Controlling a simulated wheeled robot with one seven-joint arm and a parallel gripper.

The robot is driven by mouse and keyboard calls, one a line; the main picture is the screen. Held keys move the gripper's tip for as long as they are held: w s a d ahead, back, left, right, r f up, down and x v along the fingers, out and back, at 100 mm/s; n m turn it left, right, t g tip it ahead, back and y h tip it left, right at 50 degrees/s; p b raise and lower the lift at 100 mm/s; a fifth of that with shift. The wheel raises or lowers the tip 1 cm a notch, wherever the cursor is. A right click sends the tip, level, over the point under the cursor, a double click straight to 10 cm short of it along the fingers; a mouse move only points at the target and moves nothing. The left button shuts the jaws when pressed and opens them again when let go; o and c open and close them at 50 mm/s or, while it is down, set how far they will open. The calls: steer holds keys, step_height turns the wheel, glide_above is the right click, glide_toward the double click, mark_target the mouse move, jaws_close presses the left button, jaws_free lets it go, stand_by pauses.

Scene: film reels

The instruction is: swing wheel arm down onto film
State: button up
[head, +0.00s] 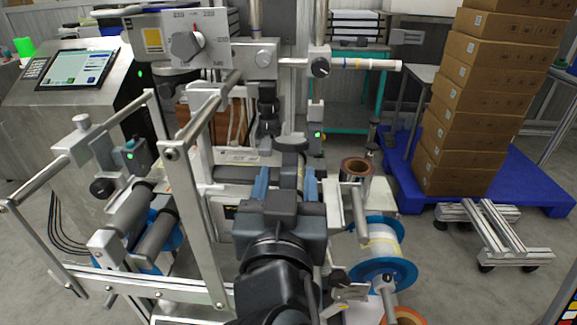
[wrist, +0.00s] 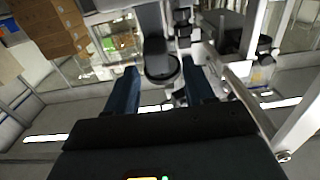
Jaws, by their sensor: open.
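My gripper (head: 286,184) is open in front of the machine's middle, its blue fingers pointing away from the head camera. In the wrist view, my gripper (wrist: 160,88) has a dark grey arm with a round end (wrist: 161,65), which looks like the wheel arm, ahead between the fingertips. I see no clear contact with it. In the head view, a dark grey rounded part (head: 290,146), perhaps the same arm, shows just beyond the fingers. A blue-flanged reel of pale film (head: 381,240) is at the lower right. The film under the wheel is hidden.
A metal bar frame (head: 195,190) rises close to the left of my arm. A copper-coloured roll (head: 357,168) sits right of the gripper. A dial panel (head: 187,42) stands above left. Stacked cartons (head: 475,105) stand on a blue pallet (head: 530,185) at right.

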mark_target(288, 176)
steer(key=shift+w+d, duration=0.1)
steer(key=shift+w, duration=1.4)
steer(key=shift+c, duration=0.2)
jaws_close()
